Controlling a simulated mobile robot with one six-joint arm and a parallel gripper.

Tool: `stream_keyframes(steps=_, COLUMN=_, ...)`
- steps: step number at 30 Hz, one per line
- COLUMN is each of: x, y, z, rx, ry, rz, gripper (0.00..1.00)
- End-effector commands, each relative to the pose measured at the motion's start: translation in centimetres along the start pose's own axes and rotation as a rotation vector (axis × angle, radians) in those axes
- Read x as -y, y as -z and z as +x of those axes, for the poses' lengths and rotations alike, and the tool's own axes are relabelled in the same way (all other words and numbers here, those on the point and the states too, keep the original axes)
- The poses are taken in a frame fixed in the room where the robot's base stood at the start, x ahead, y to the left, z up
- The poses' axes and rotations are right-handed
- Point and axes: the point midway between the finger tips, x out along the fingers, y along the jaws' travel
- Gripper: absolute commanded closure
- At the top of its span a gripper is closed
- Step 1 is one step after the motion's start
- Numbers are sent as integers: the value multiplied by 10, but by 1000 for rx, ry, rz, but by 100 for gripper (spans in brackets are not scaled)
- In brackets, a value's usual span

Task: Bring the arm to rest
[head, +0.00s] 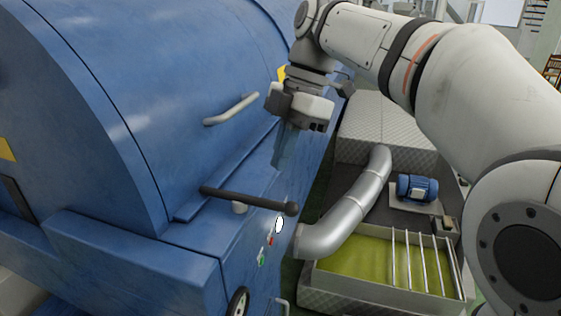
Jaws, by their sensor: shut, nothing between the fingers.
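My arm reaches in from the right of the head view and bends down at its wrist. My gripper (287,150) points downward, shut and empty, in front of the side of the large blue machine (95,110). A dark lever with a round knob (250,201) sticks out from the machine below the gripper, apart from it in the picture. A pale curved handle (232,109) is on the machine to the left of the gripper. I cannot tell how far the fingertips are from the blue surface.
A silver bent pipe (350,208) runs down to a tank with green liquid (365,259) and metal bars. A blue motor (417,188) stands behind it. A narrow dark gap separates machine and tank.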

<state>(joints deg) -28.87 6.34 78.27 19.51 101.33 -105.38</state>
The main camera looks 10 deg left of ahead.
Motion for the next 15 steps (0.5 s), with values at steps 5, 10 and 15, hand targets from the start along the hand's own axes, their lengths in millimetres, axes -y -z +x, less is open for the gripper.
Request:
stream_keyframes(steps=5, x=0, y=0, z=0, rx=0, ry=0, rz=1, gripper=100)
stream_keyframes(steps=10, x=1, y=-1, z=0, rx=1, ry=-2, rz=8, gripper=100)
stream_keyframes(steps=15, x=30, y=-39, z=13, rx=49, ry=-70, rz=360, gripper=100)
